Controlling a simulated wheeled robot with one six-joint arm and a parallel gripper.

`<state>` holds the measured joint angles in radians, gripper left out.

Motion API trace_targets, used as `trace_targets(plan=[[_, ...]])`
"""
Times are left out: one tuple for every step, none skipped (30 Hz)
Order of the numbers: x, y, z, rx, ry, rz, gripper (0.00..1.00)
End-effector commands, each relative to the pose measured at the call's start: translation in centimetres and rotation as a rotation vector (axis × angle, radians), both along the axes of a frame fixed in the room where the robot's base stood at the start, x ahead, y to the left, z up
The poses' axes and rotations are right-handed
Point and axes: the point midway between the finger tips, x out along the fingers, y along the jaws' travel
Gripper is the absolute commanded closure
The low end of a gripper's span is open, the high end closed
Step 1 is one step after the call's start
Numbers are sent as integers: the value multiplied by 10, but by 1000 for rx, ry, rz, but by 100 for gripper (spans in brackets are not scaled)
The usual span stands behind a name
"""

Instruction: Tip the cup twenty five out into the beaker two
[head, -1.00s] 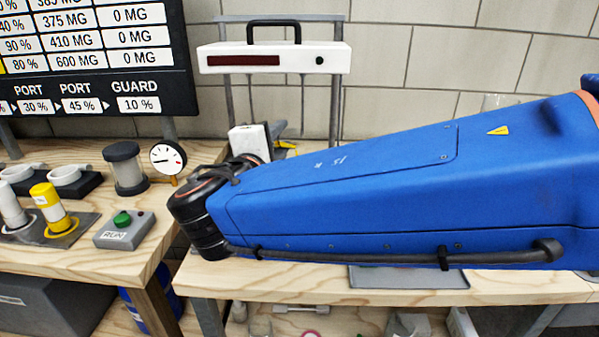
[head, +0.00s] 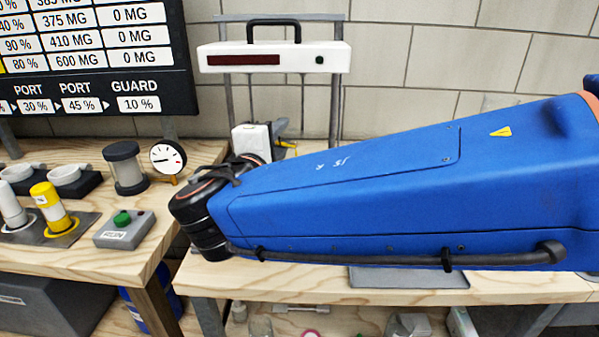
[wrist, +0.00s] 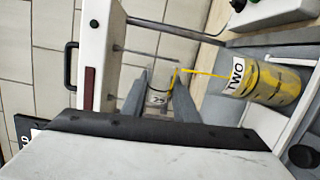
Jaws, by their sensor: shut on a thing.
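In the wrist view my gripper (wrist: 161,80) is shut on a small clear cup with a dark-marked white label, the cup twenty five (wrist: 157,98). The label is too small to read surely. A thin yellow stream (wrist: 202,73) runs from the cup's mouth towards the beaker two (wrist: 236,79), a clear beaker labelled TWO. Yellow shows inside the beaker. The cup is apart from the beaker and above it, as the wrist view lies turned on its side. In the head view my blue arm hides the beaker and most of the gripper.
A white frame with a dark red display (head: 243,59) stands behind my gripper. To the left, a bench holds a RUN button box (head: 124,229), a gauge (head: 167,157) and a yellow-capped cylinder (head: 52,208). A grey mat (head: 408,278) lies on the right bench.

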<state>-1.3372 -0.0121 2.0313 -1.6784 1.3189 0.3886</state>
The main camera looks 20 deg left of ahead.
Motion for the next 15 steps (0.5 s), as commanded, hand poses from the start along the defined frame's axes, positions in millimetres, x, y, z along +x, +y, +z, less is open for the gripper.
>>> trace_targets(plan=[[0, 0, 0, 3, -1, 0, 95], [0, 0, 0, 6, -1, 0, 95], [0, 0, 0, 9, -2, 0, 95], [0, 0, 1, 12, -3, 0, 95], [0, 0, 1, 14, -2, 0, 95], [0, 0, 1, 18, -3, 0, 95], [0, 0, 1, 21, -3, 0, 95], [0, 0, 1, 24, -4, 0, 95], [0, -1, 1, 27, -5, 0, 95], [0, -1, 1, 29, -5, 0, 95], [0, -1, 1, 32, -6, 0, 95], [0, -1, 1, 35, -7, 0, 95], [0, -1, 1, 37, -7, 0, 95], [0, -1, 2, 40, -7, 0, 95], [0, -1, 2, 44, -7, 0, 95]])
